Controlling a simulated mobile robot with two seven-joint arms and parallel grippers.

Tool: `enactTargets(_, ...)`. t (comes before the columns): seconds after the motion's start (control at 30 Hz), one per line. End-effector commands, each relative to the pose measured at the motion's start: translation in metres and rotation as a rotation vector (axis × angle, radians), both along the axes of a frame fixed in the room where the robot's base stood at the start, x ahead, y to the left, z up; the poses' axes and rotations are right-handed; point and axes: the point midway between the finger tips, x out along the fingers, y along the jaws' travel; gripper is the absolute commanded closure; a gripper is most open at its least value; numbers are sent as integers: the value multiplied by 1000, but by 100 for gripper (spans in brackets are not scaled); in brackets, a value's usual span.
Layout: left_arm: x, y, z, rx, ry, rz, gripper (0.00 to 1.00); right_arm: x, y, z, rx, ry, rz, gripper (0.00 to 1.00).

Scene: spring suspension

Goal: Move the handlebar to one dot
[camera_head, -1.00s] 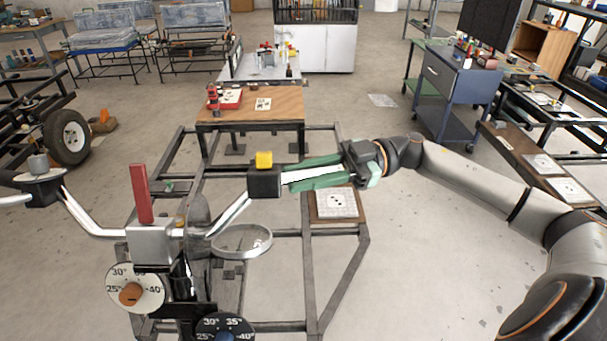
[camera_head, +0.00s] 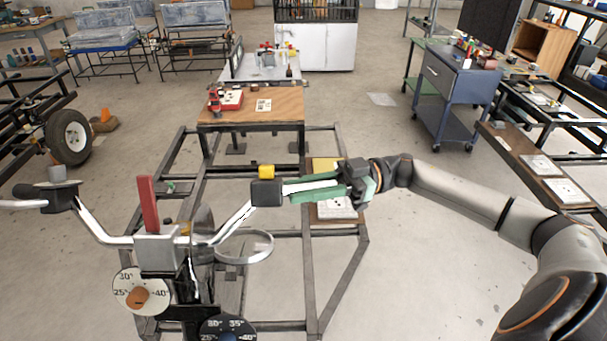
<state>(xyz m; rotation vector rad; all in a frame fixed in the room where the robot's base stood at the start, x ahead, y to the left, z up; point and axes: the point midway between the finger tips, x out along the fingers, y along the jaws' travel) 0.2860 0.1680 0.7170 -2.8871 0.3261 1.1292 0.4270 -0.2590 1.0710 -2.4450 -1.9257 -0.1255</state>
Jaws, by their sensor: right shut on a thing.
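The silver handlebar (camera_head: 232,222) is mounted on a stem with a red upright lever (camera_head: 148,204). It has a black block with a yellow button (camera_head: 266,171) near its right end and a dark block (camera_head: 57,195) near its left end. A white dial (camera_head: 141,291) with an orange knob and degree marks sits below, with a dark dial (camera_head: 229,328) under it. My right gripper (camera_head: 317,187) has green fingers shut on the handlebar's right end. My left gripper does not show. Which dot the handlebar stands at cannot be told.
A dark metal frame (camera_head: 309,283) surrounds the handlebar stand. A white dotted card (camera_head: 336,208) lies under my right gripper. A wooden table (camera_head: 279,107) stands behind, and a blue cart (camera_head: 456,95) stands at the back right.

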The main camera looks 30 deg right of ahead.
Motion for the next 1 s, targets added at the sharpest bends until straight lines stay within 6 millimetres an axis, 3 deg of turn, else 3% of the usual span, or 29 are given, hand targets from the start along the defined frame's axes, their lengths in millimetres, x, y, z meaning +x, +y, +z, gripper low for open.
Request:
enactTargets(0.13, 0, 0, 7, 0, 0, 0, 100, 2, -2, -12, 30, 76, -7, 100)
enactTargets(0.4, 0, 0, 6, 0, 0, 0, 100, 2, -2, -10, 37, 72, -3, 100)
enactTargets(0.43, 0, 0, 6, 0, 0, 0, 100, 2, -2, -9, 38, 71, -3, 71)
enactTargets(0.67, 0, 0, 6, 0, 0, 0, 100, 2, -2, -9, 37, 72, -3, 45)
enactTargets(1.0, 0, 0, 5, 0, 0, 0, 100, 2, -5, -12, 36, 74, -6, 43)
